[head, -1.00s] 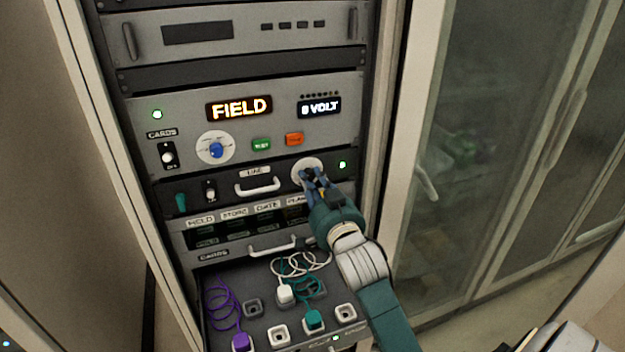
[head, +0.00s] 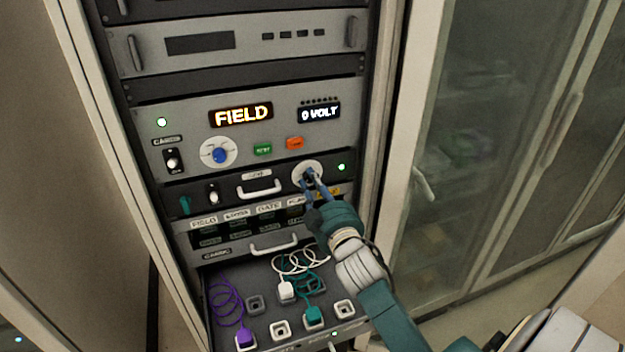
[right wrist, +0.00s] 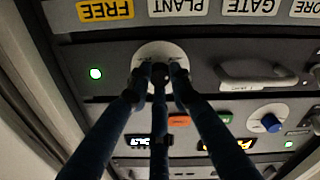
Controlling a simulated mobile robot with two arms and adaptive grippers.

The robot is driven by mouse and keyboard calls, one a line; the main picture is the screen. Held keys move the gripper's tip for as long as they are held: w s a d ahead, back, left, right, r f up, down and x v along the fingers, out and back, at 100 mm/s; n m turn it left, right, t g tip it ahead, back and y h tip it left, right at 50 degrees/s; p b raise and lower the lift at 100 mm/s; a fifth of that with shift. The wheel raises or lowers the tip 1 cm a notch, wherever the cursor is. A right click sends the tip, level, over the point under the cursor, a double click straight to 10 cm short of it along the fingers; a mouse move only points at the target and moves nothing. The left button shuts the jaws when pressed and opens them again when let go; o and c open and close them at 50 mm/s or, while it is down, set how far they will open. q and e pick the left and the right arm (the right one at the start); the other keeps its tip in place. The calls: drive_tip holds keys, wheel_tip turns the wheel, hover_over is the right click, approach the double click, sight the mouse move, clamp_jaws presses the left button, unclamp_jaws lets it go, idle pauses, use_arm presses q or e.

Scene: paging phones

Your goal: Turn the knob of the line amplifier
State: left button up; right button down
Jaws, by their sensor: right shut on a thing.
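The line amplifier (head: 232,195) is the dark panel marked LINE in the rack, with a white handle and a green lamp. Its knob sits on a pale round dial (head: 299,166) at the panel's right end. My right gripper (head: 311,178) is at this dial, its fingers closed around the knob, which they mostly hide. In the right wrist view the fingers (right wrist: 160,78) meet in front of the pale dial (right wrist: 150,52), with the dark knob between them. My left gripper is not in view.
Below are a row of labelled cards (head: 268,207) and a drawer with plugs and coiled cords (head: 285,290). A glass-doored cabinet (head: 500,130) stands to the right.

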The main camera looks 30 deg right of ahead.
drive_tip(key=n, duration=0.3)
drive_tip(key=n+p, duration=0.1)
drive_tip(key=n, duration=0.2)
drive_tip(key=shift+f+n+p, duration=0.2)
drive_tip(key=shift+n+p, duration=0.1)
drive_tip(key=shift+n, duration=0.1)
idle(0.4)
drive_tip(key=c, duration=1.5)
unclamp_jaws()
drive_tip(key=shift+d, duration=0.1)
drive_tip(key=shift+c, duration=0.2)
drive_tip(key=shift+r, duration=0.1)
drive_tip(key=v, duration=1.2)
drive_tip(key=shift+d, duration=0.15)
